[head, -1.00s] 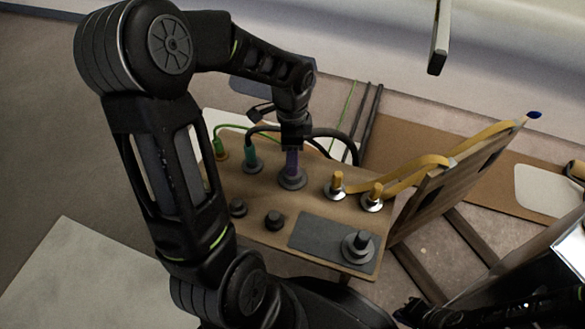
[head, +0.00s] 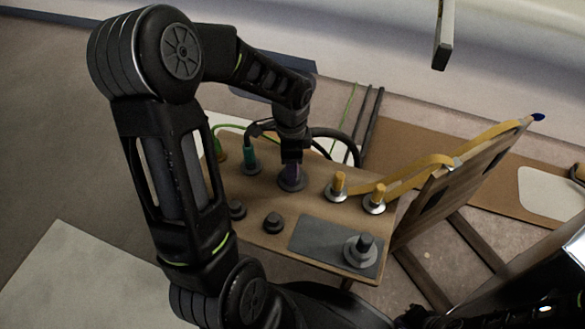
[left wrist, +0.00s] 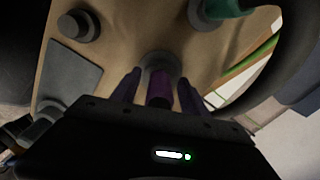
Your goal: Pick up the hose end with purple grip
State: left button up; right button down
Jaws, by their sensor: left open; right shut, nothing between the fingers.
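The hose end with the purple grip (head: 291,174) stands upright in a round grey socket on the tan board. My left gripper (head: 292,160) is right above it in the head view and covers its upper part. In the left wrist view the purple grip (left wrist: 159,91) lies between the two spread fingers of my left gripper (left wrist: 158,86), which is open. I cannot tell whether a finger touches it. My right gripper (head: 416,314) is shut and empty at the bottom edge of the head view, partly cut off.
A teal-grip hose end (head: 250,157) and a green one (head: 221,150) stand to the left. Two yellow fittings (head: 339,184) with yellow hoses stand to the right, beside a tilted wooden panel (head: 455,195). Black knobs (head: 273,221) and a grey plate (head: 315,236) lie nearer.

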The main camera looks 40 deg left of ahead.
pick_arm(q)
jog(key=shift+c, duration=0.5)
grip_shut()
dwell(0.3)
